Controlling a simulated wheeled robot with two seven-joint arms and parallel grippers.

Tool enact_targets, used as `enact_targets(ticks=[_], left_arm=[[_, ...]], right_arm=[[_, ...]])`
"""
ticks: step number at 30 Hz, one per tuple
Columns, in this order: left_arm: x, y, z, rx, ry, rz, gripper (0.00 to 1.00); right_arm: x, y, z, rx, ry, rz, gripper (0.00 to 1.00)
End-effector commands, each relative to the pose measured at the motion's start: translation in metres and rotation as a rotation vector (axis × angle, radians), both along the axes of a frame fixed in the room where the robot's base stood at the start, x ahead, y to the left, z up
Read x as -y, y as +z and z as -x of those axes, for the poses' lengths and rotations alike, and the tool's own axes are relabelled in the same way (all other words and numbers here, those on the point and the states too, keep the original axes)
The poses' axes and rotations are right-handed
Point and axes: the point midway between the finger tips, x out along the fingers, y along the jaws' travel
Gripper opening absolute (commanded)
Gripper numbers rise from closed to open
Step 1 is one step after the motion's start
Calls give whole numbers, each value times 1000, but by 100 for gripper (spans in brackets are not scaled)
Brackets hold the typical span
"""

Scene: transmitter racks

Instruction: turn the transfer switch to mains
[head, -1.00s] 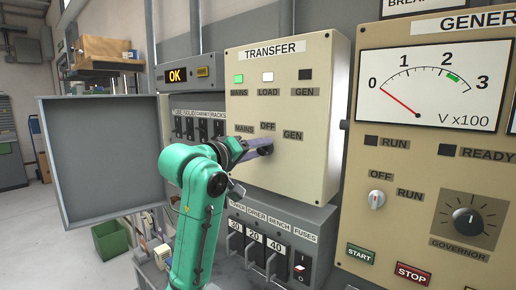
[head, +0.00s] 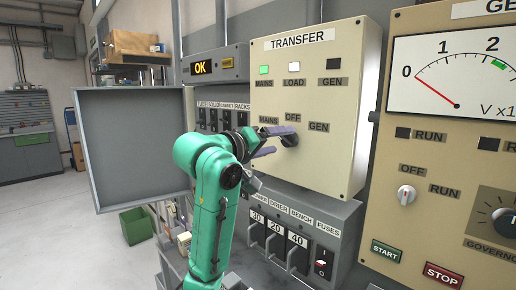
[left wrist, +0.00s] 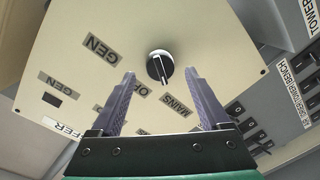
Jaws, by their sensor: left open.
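The transfer switch is a dark round knob (head: 290,139) on the front of the cream TRANSFER box (head: 315,90). In the left wrist view the knob (left wrist: 160,67) has a white pointer line, aimed roughly at the MAINS label (left wrist: 178,107) rather than at OFF or GEN. My left gripper (head: 271,140) is open just in front of and left of the knob. In the left wrist view its two fingers (left wrist: 160,76) are spread with nothing between them, the knob beyond the tips. My right gripper is not in view.
The MAINS lamp (head: 264,70) is green and the LOAD lamp (head: 294,69) white; the GEN lamp (head: 333,64) is dark. A grey open door (head: 137,145) stands at left. A fuse panel (head: 298,235) sticks out below, and the generator panel (head: 425,150) is at right.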

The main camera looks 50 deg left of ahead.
Motion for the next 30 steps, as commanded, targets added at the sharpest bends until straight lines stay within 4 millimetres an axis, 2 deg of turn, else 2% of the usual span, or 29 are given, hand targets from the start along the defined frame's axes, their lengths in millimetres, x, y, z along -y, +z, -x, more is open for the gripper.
enact_targets(ticks=[1, 6, 9, 12, 17, 30], left_arm=[[0, -3, 13, 7, 4, -5, 80], [3, -1, 66, 7, 4, -5, 80], [4, 2, 93, 7, 4, -4, 80], [5, 5, 111, 5, 2, -2, 80], [6, 6, 122, 1, 2, 0, 80], [6, 6, 122, 0, 1, 0, 80]], right_arm=[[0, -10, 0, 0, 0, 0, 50], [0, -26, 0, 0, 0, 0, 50], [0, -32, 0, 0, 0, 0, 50], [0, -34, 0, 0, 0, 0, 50], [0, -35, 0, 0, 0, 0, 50], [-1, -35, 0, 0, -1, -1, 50]])
